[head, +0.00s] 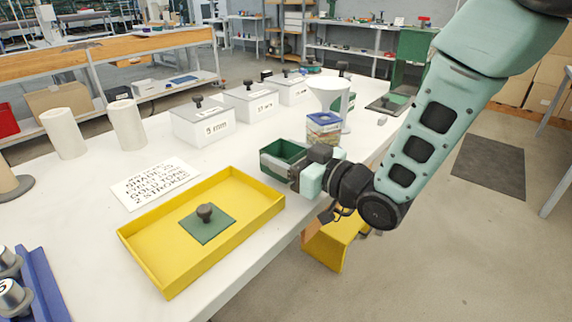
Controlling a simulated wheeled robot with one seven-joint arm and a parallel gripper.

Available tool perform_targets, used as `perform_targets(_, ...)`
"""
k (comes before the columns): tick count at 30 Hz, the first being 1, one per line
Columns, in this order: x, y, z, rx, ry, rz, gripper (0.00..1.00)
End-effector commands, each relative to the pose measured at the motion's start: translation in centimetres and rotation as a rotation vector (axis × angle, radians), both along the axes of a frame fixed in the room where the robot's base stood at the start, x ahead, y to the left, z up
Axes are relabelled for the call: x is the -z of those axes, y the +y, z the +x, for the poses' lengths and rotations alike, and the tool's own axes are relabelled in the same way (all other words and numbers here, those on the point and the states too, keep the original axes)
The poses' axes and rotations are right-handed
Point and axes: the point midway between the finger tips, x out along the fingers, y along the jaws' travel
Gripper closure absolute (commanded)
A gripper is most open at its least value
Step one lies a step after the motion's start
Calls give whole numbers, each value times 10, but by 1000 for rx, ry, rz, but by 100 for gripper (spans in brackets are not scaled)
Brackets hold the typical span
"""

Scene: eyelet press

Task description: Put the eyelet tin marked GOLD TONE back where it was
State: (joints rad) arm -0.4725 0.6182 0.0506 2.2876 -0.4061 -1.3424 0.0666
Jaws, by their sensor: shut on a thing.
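My gripper (306,165) is at the right side of an open green box (272,171). Its two grey fingers are shut on the box's right end. The box has no lid on, and its inside looks dark green. No marking on it can be read from here, so I cannot tell whether it is the GOLD TONE tin. I cannot tell whether its base touches the table. A green square lid (202,232) with a dark knob lies in the yellow tray (146,263). A white sheet (150,183) beside the tray bears the words GOLD TONE and 2 STROKES.
White boxes with knobbed grey lids, one marked 5 mm (196,131), stand in a row behind. White cylinders (127,126) stand at left. The table's right edge is close to my gripper.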

Motion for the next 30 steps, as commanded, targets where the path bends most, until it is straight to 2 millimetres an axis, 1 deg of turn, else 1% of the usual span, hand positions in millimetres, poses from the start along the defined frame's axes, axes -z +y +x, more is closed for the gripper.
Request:
perform_targets(1,10,0,0,0,2,-1,69)
perform_targets(4,20,0,0,0,0,-1,69)
perform_targets(11,19,0,0,0,-2,1,69)
perform_targets(15,24,0,0,0,-2,1,69)
perform_targets(16,24,0,0,0,-1,-1,37)
perform_targets(17,23,0,0,0,-1,-1,29)
perform_targets(18,23,0,0,0,-1,-1,18)
perform_targets(26,22,0,0,0,-1,-1,18)
perform_targets(30,17,0,0,0,-1,-1,18)
